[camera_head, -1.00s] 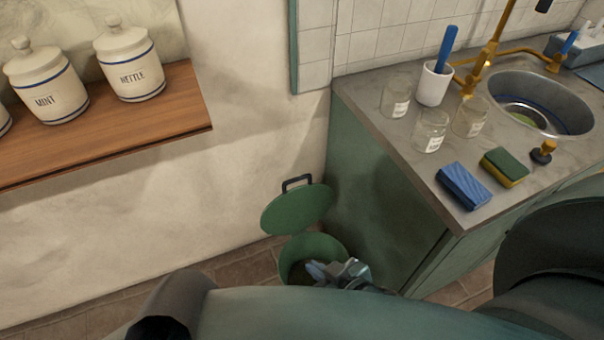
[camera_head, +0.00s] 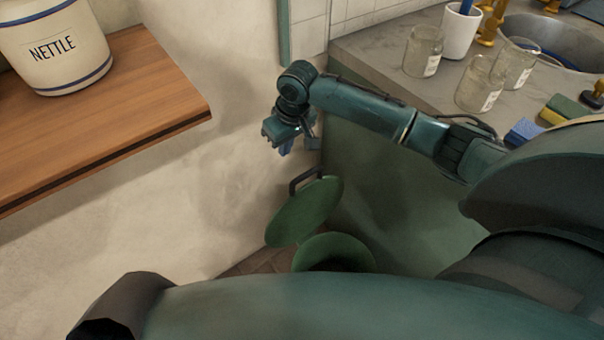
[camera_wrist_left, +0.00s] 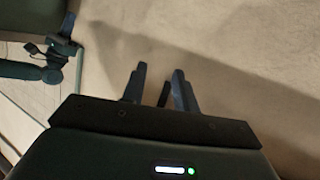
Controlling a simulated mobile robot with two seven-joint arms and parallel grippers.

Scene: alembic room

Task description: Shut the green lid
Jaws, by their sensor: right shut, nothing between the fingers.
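The green lid (camera_head: 305,212) stands open, tilted up at the wall-side rim of the green bin (camera_head: 335,250), its dark handle (camera_head: 303,180) at the top. The bin is on the floor in the corner beside the cabinet; its lower part is hidden behind my body. My right gripper (camera_head: 287,148) hangs above the lid's handle in the head view, shut and empty, apart from the lid. My left gripper (camera_wrist_left: 160,85) shows only in the left wrist view, its fingers apart in front of a plain pale surface, with a dark strip between them.
A wooden shelf (camera_head: 120,100) with a nettle jar (camera_head: 55,45) juts out at the left. The green cabinet (camera_head: 400,195) stands right of the bin. Its counter (camera_head: 375,50) holds glass jars (camera_head: 480,84), a white cup and sponges. Bare wall lies left of the lid.

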